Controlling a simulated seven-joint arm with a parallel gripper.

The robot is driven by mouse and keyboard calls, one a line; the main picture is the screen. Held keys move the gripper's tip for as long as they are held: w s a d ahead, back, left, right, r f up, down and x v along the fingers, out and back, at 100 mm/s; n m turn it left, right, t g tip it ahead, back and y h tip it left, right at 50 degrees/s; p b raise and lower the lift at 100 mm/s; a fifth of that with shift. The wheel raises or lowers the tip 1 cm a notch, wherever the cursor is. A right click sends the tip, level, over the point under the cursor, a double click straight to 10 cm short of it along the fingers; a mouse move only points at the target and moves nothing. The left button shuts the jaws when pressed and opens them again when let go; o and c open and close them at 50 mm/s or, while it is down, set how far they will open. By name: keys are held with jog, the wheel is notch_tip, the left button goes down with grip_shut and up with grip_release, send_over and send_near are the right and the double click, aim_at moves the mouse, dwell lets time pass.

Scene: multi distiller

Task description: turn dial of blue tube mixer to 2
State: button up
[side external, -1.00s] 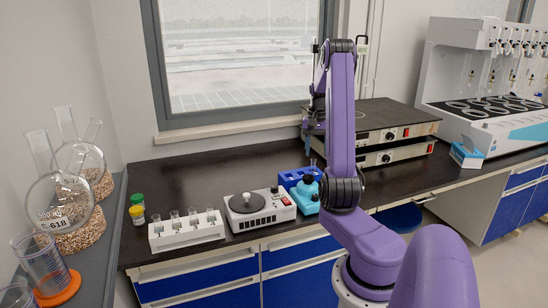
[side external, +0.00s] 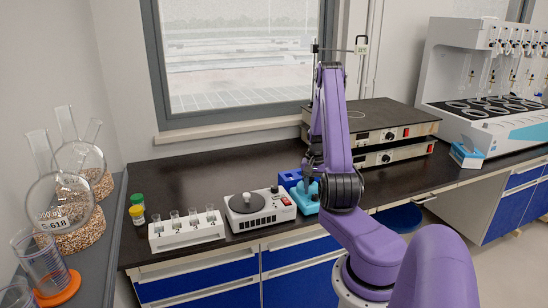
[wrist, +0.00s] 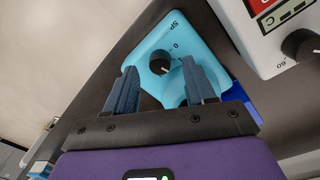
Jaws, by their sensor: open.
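The blue tube mixer (side external: 306,207) stands near the front edge of the bench, and the arm partly covers it. In the wrist view its light-blue body (wrist: 152,40) shows a black dial (wrist: 159,66) with a small white mark and printing around it. A "0" is legible, but I cannot tell the exact setting. My gripper (wrist: 159,64) is open, with one finger on each side of the dial in the picture. I cannot tell whether the fingers touch it. In the side view my gripper (side external: 309,182) is low over the mixer and hides its top.
A white stirrer (side external: 262,218) with a round dark plate stands just left of the mixer. A dark blue rack (side external: 288,179) is close behind it. A white tube rack (side external: 185,232) is farther left. Stacked hotplates (side external: 385,118) stand at the back right.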

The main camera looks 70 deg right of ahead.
aim_at(313, 196)
jog(key=shift+s+f, duration=0.1)
jog(key=shift+f, duration=0.8)
jog(key=shift+f+n, duration=0.2)
jog(key=shift+n, duration=0.1)
jog(key=n, duration=0.8)
jog(key=shift+r, duration=0.1)
notch_tip(313, 196, up, 17)
jog(key=w+a+r+n, duration=0.1)
jog(key=w+a+n, duration=0.3)
jog(key=w+a, duration=0.6)
jog(key=shift+a+r+n+t, duration=0.3)
jog(key=shift+a+n, duration=0.1)
jog(key=shift+a, duration=1.65)
